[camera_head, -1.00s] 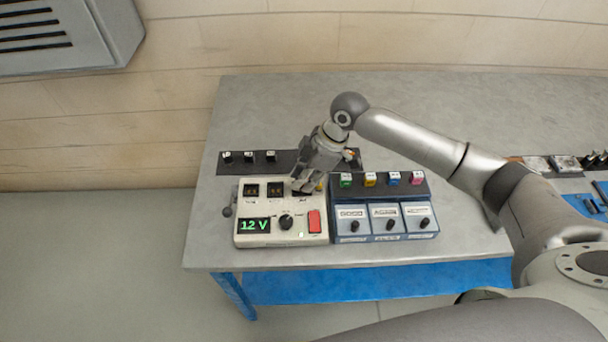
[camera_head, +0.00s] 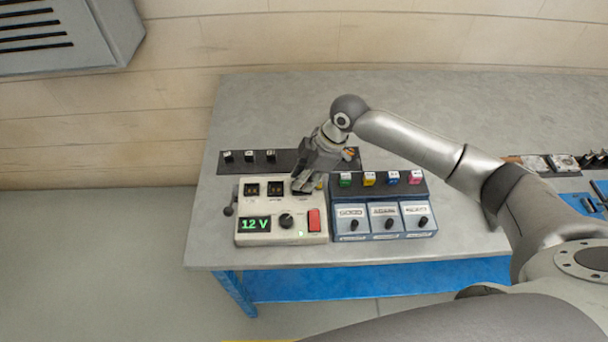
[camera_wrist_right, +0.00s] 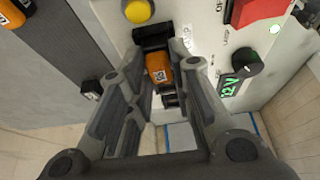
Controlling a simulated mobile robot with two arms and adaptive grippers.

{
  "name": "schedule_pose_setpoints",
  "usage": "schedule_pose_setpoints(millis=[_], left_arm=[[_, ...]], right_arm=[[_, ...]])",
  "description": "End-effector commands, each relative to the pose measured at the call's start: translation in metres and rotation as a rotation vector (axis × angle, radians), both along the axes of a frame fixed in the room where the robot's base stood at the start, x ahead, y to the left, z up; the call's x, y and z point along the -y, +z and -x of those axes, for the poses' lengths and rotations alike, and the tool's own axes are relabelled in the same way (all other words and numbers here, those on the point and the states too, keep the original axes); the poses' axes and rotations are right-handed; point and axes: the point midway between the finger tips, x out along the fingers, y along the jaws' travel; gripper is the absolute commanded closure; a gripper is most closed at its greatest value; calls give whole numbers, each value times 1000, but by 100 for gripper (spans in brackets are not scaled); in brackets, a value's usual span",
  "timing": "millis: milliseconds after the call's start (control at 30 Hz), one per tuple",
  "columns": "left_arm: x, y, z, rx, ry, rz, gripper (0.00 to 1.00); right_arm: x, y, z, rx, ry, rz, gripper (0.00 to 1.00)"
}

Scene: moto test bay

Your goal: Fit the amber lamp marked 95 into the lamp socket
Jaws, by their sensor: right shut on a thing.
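My right gripper (camera_head: 303,187) is over the back right part of the cream test box (camera_head: 265,229). In the right wrist view it (camera_wrist_right: 161,72) is shut on an amber lamp (camera_wrist_right: 159,67) with a small pale label. I cannot read the label surely. The lamp is close to the box's face; I cannot tell whether it touches. My left gripper is not in view.
The box has a 12 V display (camera_head: 255,225), a black knob (camera_head: 286,221), a red switch (camera_head: 314,220) and a yellow button (camera_wrist_right: 137,10). A blue unit (camera_head: 384,237) with coloured plugs stands to its right. A dark rack (camera_head: 288,160) lies behind. The bench's left end is clear.

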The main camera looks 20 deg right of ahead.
Motion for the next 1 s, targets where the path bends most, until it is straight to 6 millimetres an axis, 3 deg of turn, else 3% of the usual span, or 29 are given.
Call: schedule_pose_setpoints(millis=[300,333,533,1000], left_arm=[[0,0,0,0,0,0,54],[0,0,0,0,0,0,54],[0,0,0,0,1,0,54],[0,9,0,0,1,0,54]], right_arm=[[0,0,0,0,0,0,95],[0,0,0,0,0,0,78],[0,0,0,-1,-1,0,54],[0,8,0,-1,-1,0,54]])
